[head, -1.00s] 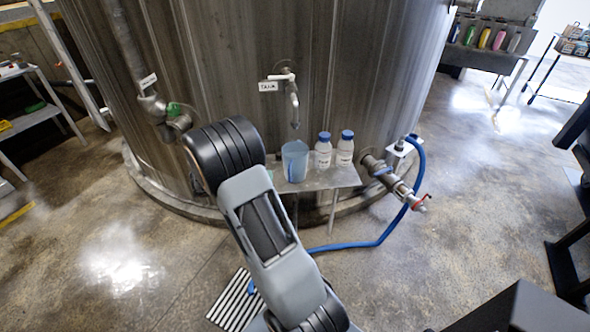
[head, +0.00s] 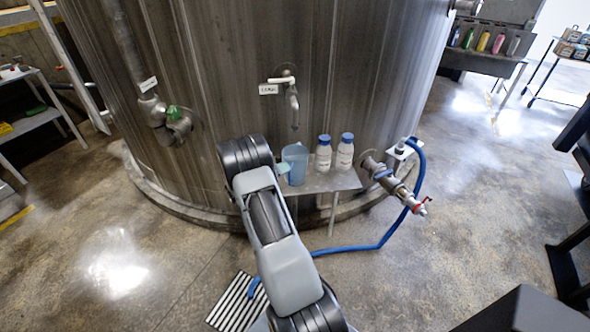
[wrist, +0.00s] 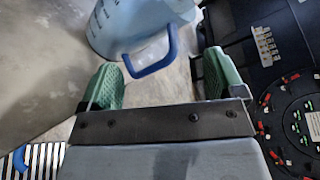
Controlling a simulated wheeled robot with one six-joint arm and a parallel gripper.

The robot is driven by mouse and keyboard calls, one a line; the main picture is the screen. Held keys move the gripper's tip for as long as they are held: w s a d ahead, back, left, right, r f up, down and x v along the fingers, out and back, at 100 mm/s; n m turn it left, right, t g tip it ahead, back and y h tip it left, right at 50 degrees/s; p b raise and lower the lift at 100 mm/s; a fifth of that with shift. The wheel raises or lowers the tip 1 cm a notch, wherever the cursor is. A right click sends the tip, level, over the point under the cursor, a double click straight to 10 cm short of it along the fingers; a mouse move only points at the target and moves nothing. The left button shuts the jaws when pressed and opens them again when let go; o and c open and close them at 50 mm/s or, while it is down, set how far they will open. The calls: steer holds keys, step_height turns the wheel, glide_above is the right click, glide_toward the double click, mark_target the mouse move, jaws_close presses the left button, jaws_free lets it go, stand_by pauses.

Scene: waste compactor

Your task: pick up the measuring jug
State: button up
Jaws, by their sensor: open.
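The measuring jug (head: 295,161), translucent blue, stands upright on a small metal shelf (head: 322,181) in front of the tank. In the wrist view the jug (wrist: 122,22) is at the top, cut off by the frame edge, with its dark blue handle (wrist: 152,67) facing me. My gripper (wrist: 160,62) is open, with a green finger on either side of the handle. The handle's lower part reaches between the fingers, and neither finger visibly touches it. In the head view my arm hides most of the gripper; a green fingertip shows just left of the jug.
Two white bottles with blue caps (head: 323,153) (head: 345,152) stand close to the jug's right. A tap (head: 292,100) hangs above the jug. A valve (head: 395,182) with a blue hose (head: 350,247) is to the right. A striped floor grate (head: 235,302) lies below.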

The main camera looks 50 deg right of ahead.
mark_target(294, 169)
steer(key=x, duration=0.5)
steer(key=shift+d+r+p, duration=0.1)
steer(key=shift+d+p, duration=0.05)
steer(key=shift+p, duration=0.25)
